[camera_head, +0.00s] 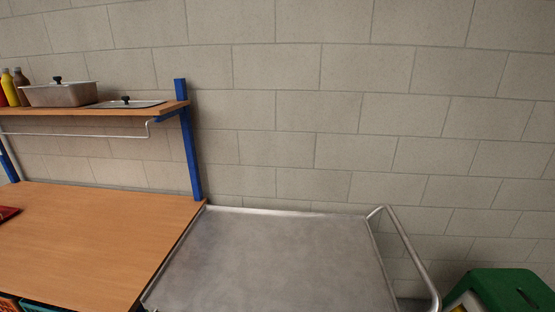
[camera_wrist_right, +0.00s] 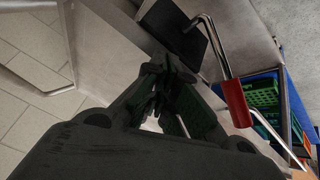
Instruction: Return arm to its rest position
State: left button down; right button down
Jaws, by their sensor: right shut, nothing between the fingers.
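My right gripper (camera_wrist_right: 172,68) shows in the right wrist view. Its dark fingers are together and nothing is held between them. The fingertips point toward the upper middle of the picture, near a dark flat object. I cannot tell how far apart they are. Neither of my arms nor grippers shows in the head view. My left gripper is not in view.
In the head view a steel cart top (camera_head: 270,255) stands empty beside a wooden worktable (camera_head: 90,235). A shelf (camera_head: 130,110) carries a lidded pan (camera_head: 58,95). A green stool-like object (camera_head: 505,288) is at right. A red grip (camera_wrist_right: 236,103) lies near my right gripper.

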jog(key=s+f+m+g+y, duration=0.1)
jog(key=s+f+m+g, duration=0.2)
jog(key=s, duration=0.6)
jog(key=s+f+n+g, duration=0.1)
jog(key=s+f, duration=0.1)
jog(key=f, duration=1.6)
jog(key=s+f+n+g, duration=0.1)
jog(key=s+f, duration=0.1)
jog(key=f, duration=1.7)
jog(key=s+d+f, duration=0.2)
jog(key=s+f, duration=0.6)
jog(key=s, duration=0.2)
jog(key=s+d+f+g, duration=0.1)
jog(key=s+d+f, duration=0.2)
jog(key=s+f, duration=0.5)
jog(key=shift+s+d, duration=0.2)
jog(key=shift+s, duration=0.75)
jog(key=shift+f, duration=0.1)
